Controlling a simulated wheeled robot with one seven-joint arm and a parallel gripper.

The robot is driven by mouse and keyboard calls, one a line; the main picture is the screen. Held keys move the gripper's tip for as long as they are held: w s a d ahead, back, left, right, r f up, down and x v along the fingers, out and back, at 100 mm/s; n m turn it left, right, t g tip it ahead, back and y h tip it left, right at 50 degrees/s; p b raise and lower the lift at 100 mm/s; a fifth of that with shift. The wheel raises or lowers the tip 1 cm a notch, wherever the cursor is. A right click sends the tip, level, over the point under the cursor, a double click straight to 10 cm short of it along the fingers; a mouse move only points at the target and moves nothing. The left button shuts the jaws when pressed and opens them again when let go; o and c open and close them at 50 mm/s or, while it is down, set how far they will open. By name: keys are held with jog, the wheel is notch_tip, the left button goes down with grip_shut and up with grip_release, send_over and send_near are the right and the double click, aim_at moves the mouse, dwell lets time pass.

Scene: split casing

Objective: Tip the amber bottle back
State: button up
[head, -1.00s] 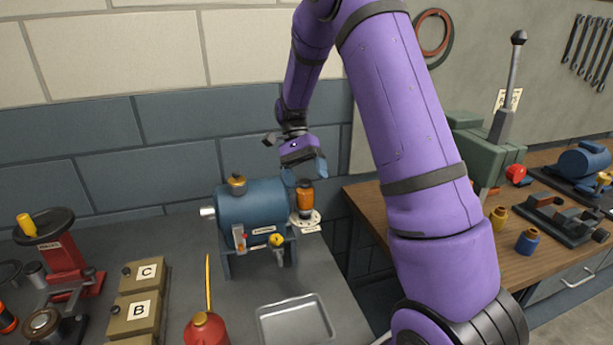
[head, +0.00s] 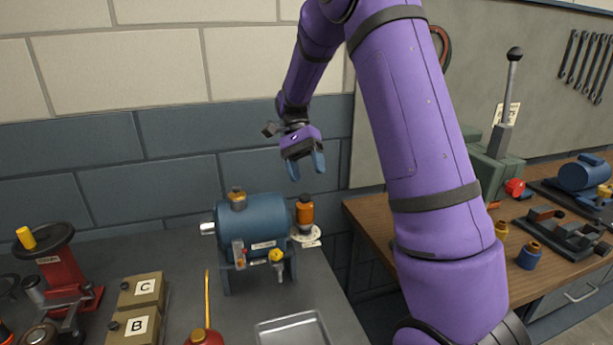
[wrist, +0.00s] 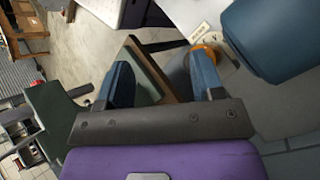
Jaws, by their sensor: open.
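The amber bottle (head: 305,211) stands upright on a small white round plate (head: 308,238) beside the blue casing (head: 251,226), at its right end. My gripper (head: 306,172) is open and empty above the bottle, apart from it, with its blue fingers pointing down. In the wrist view the gripper (wrist: 162,85) shows both fingers spread with nothing between them. An amber round shape, likely the bottle (wrist: 205,52), shows beside the right finger and is partly hidden by it. The blue casing (wrist: 278,38) fills the upper right there.
A red oil can (head: 205,337) and a metal tray (head: 293,330) lie in front of the casing. Boxes marked C (head: 143,289) and B (head: 135,325) and a red press (head: 60,278) stand left. A wooden bench (head: 385,232) is at right, beyond a gap. The wall is close behind.

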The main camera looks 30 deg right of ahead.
notch_tip(320, 180, up, 7)
jog(key=shift+f, duration=0.15)
dwell(0.8)
dwell(0.6)
jog(key=s+a+r+n+t, duration=0.2)
jog(key=s+n+t, duration=0.2)
jog(key=s, duration=0.4)
jog(key=s+a+r+n+t+h, duration=0.1)
jog(key=s+a+r+n+t, duration=0.1)
jog(key=s, duration=0.6)
jog(key=s+a+r+n+t+h, duration=0.1)
jog(key=s+a+n+t, duration=0.3)
jog(key=s, duration=0.5)
jog(key=r+n+t, duration=0.1)
jog(key=n+t, duration=0.1)
jog(key=t, duration=0.1)
jog(key=shift+t, duration=0.3)
